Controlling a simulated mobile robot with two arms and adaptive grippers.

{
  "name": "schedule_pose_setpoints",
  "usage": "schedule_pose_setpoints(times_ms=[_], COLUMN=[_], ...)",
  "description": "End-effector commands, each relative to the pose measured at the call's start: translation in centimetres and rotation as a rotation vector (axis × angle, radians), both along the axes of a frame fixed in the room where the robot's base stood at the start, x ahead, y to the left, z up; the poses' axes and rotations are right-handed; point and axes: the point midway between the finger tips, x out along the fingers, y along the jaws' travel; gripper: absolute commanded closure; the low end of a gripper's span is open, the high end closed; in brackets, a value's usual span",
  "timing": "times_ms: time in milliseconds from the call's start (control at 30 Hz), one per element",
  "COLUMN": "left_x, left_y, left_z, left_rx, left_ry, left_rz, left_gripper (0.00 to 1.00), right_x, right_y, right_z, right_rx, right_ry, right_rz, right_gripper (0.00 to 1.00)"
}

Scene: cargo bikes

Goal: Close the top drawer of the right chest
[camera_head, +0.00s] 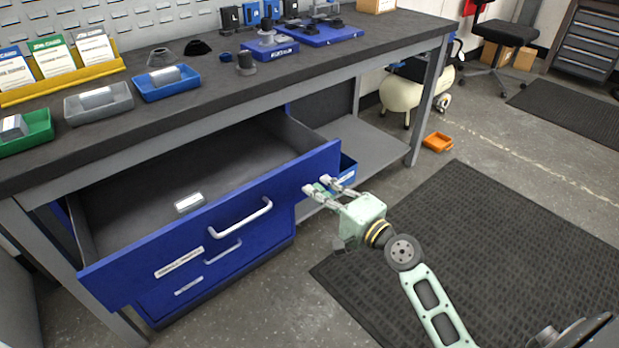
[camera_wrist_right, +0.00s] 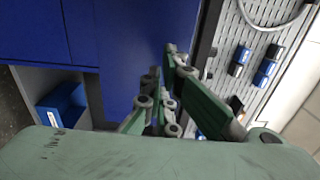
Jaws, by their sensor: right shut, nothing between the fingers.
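The blue chest under the workbench has its top drawer (camera_head: 225,225) pulled far out, showing a grey, nearly empty inside with one small white-labelled item (camera_head: 189,202). The drawer has a silver bar handle (camera_head: 240,218) and a white label. The lower drawer (camera_head: 190,285) beneath it looks shut. My right gripper (camera_head: 316,186) is shut and empty, beside the right end of the drawer front. In the right wrist view its fingers (camera_wrist_right: 170,75) are close to the blue drawer front (camera_wrist_right: 130,40); I cannot tell if they touch. My left gripper is out of view.
The workbench top (camera_head: 220,95) overhangs the drawer and carries bins and tool holders. A blue bin (camera_head: 347,170) sits on the lower shelf (camera_head: 375,150) behind my right gripper.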

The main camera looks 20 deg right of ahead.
Motion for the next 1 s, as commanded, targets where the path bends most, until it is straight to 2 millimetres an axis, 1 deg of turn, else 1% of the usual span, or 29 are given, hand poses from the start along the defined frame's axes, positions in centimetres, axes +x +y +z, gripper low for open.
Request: schedule_pose_setpoints(times_ms=[33,100,200,300,433,800,867,1000], left_x=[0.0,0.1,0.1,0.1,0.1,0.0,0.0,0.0], left_y=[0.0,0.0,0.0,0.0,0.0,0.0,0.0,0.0], left_z=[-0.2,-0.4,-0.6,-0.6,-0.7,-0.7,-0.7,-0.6], left_rx=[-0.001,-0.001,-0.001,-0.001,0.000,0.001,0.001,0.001], left_ry=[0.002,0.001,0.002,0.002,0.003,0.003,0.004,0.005], left_rz=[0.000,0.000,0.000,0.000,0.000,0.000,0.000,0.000], left_gripper=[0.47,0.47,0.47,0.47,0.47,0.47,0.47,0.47], right_x=[1.0,1.9,3.0,3.7,4.0,4.1,4.4,5.6], right_y=[0.3,0.7,1.0,1.2,1.4,1.4,1.5,1.9], right_z=[0.2,0.1,0.0,0.0,-0.1,-0.1,-0.1,0.0], right_rx=[0.002,0.002,0.000,0.000,0.000,-0.001,-0.001,0.000], right_ry=[-0.002,-0.002,0.000,0.000,0.001,0.001,0.001,-0.001], right_rz=[0.001,0.001,0.001,0.001,0.002,0.001,0.001,0.001], right_gripper=[1.00,1.00,1.00,1.00,1.00,1.00,1.00,1.00])
